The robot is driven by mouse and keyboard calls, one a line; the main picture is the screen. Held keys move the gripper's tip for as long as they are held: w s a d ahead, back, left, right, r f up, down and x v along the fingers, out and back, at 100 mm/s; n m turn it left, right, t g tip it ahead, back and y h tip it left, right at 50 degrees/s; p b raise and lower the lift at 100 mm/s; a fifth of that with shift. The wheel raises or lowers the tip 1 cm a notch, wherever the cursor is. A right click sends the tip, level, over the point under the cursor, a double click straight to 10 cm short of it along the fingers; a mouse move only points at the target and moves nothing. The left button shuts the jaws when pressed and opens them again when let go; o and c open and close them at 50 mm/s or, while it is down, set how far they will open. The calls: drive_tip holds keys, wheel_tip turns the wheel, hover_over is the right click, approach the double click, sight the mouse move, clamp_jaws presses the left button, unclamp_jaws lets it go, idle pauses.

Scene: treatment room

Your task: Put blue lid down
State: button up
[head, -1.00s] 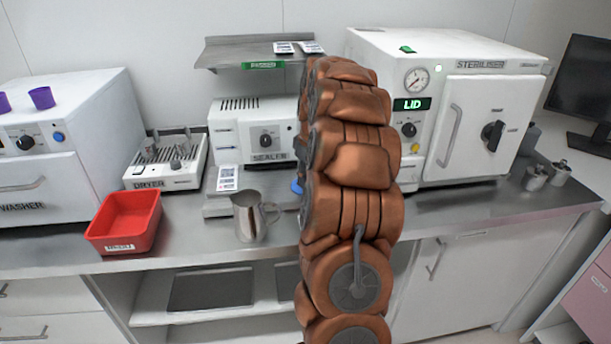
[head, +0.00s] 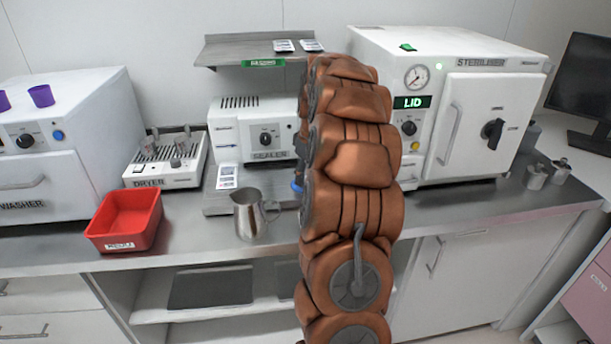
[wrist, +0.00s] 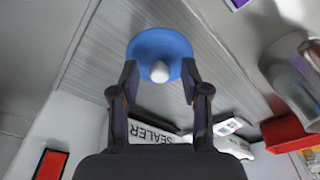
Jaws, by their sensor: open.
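The blue lid (wrist: 146,46) is a round disc with a pale knob (wrist: 160,72), seen from above in the wrist view. It appears to rest on a grey metal surface in front of the sealer. In the head view only a small blue part of the lid (head: 296,186) shows at the left edge of my arm; the rest is hidden. My gripper (wrist: 160,76) is open, its two dark fingers on either side of the knob in the picture. Whether the fingers touch the lid, I cannot tell.
A steel jug (head: 250,216) stands on the counter, left of my arm. A red tray (head: 124,221) lies farther left. The sealer (head: 228,133) is behind, with a shelf (head: 225,52) above. The steriliser (head: 480,130) stands to the right. Counter front between tray and jug is clear.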

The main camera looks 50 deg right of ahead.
wheel_tip(320, 180, up, 12)
drive_tip(key=s+b, duration=0.1)
drive_tip(key=b, duration=0.1)
drive_tip(key=shift+s+f, duration=0.2)
drive_tip(key=shift+s, duration=0.15)
drive_tip(key=s+a+f+g, duration=0.1)
drive_tip(key=s+a, duration=0.2)
drive_tip(key=a, duration=0.9)
drive_tip(key=s+a+f, duration=0.1)
drive_tip(key=s+a, duration=0.2)
drive_tip(key=a, duration=1)
drive_tip(key=s+a+f, duration=0.3)
drive_tip(key=s+a, duration=0.1)
drive_tip(key=s, duration=0.3)
drive_tip(key=s+a+f+m+g, duration=0.1)
drive_tip(key=s+a+f, duration=0.3)
drive_tip(key=s, duration=0.3)
drive_tip(key=s+a+f+g, duration=0.1)
drive_tip(key=s+a+f, duration=0.3)
drive_tip(key=s, duration=0.4)
drive_tip(key=shift+a+m, duration=0.3)
drive_tip(key=shift+a, duration=0.05)
